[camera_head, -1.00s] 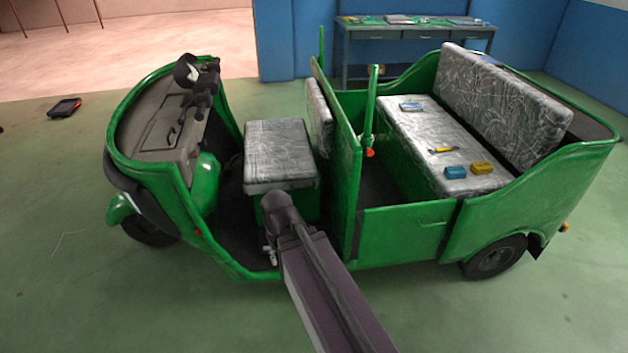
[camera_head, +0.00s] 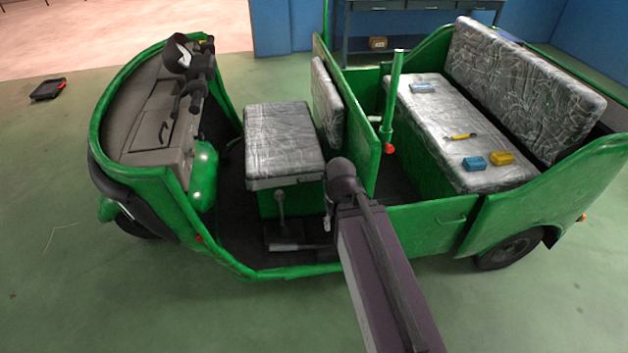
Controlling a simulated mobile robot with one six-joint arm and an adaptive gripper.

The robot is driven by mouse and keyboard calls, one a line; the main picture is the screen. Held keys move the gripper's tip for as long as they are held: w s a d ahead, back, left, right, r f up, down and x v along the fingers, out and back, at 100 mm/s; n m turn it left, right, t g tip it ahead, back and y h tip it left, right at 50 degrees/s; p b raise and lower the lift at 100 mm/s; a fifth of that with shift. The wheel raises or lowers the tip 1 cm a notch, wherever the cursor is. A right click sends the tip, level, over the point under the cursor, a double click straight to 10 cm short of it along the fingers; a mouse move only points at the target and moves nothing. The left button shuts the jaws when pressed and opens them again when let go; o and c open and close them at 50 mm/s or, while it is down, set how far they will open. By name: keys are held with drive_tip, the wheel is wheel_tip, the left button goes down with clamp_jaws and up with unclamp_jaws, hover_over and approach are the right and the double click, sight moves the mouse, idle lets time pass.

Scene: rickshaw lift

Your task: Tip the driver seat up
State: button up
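The driver seat (camera_head: 282,136) is a box seat with a grey, plastic-wrapped cushion in the front of the green rickshaw. The cushion lies flat on its green base (camera_head: 272,201). My arm reaches in from the bottom of the picture, and its dark joint stands at the seat's right front corner. A small pale part of my arm's end (camera_head: 328,216) shows just below that joint, right of the seat base. The fingers cannot be made out, so I cannot tell whether my gripper is open or touching the seat.
A lever (camera_head: 281,206) stands in front of the seat base. The handlebar (camera_head: 193,84) is to the left. A green partition (camera_head: 361,141) and post are to the right. The rear bench (camera_head: 447,133) carries several small blue and yellow items. A desk (camera_head: 420,18) stands behind.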

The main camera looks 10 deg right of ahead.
drive_tip(key=shift+d, duration=0.1)
drive_tip(key=shift+w+f, duration=0.1)
drive_tip(key=w+a+f+m+t+y+b, duration=0.1)
drive_tip(key=w+a+f+t+y+b, duration=0.3)
drive_tip(key=w+f+b, duration=0.75)
drive_tip(key=w+a+f+m+t+y+b, duration=0.1)
drive_tip(key=w+a+f+t+y+b, duration=0.35)
drive_tip(key=b, duration=1.15)
drive_tip(key=w+d+f+m+t+h+b, duration=0.1)
drive_tip(key=w+d+f+m+t+b, duration=0.9)
drive_tip(key=b, duration=1.5)
drive_tip(key=w+d+f, duration=0.4)
drive_tip(key=w, duration=0.3)
drive_tip(key=shift+d+f+m, duration=0.2)
drive_tip(key=shift+f+m, duration=0.1)
drive_tip(key=shift+m, duration=0.1)
